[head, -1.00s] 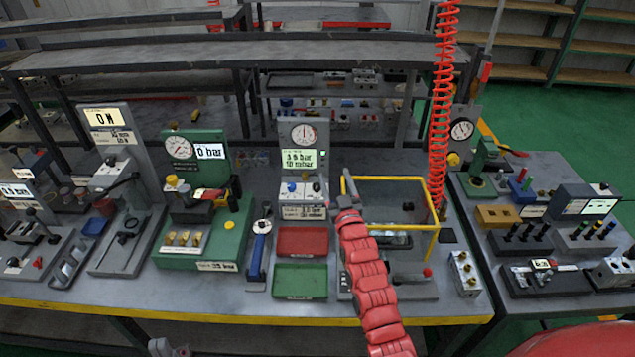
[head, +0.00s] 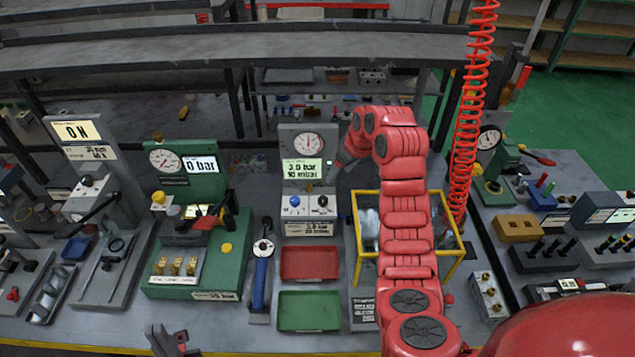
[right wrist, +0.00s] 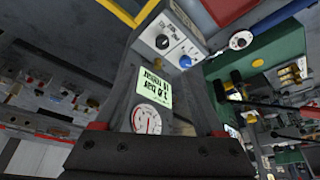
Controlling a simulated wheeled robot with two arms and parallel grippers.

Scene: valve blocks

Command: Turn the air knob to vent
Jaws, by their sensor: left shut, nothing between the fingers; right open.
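The air panel (head: 302,150) stands upright behind the red and green trays. It carries a round gauge, a lit screen reading about 3.0 bar and 10 mbar, a blue knob (head: 294,201) and a black knob (head: 322,202). I cannot read which knob is the air knob. The right wrist view shows the blue knob (right wrist: 186,61) and black knob (right wrist: 163,42) upside down. My right gripper (head: 336,168) is open and empty beside the panel's right edge, apart from both knobs. My left gripper (head: 172,342) is shut and empty at the front edge.
A yellow-framed tank (head: 357,240) stands right of the panel, partly behind my right arm. A red tray (head: 309,263) and green tray (head: 309,311) lie in front. A blue-handled tool (head: 260,275) and green pressure unit (head: 225,262) are to the left. A red coiled hose (head: 470,110) hangs at right.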

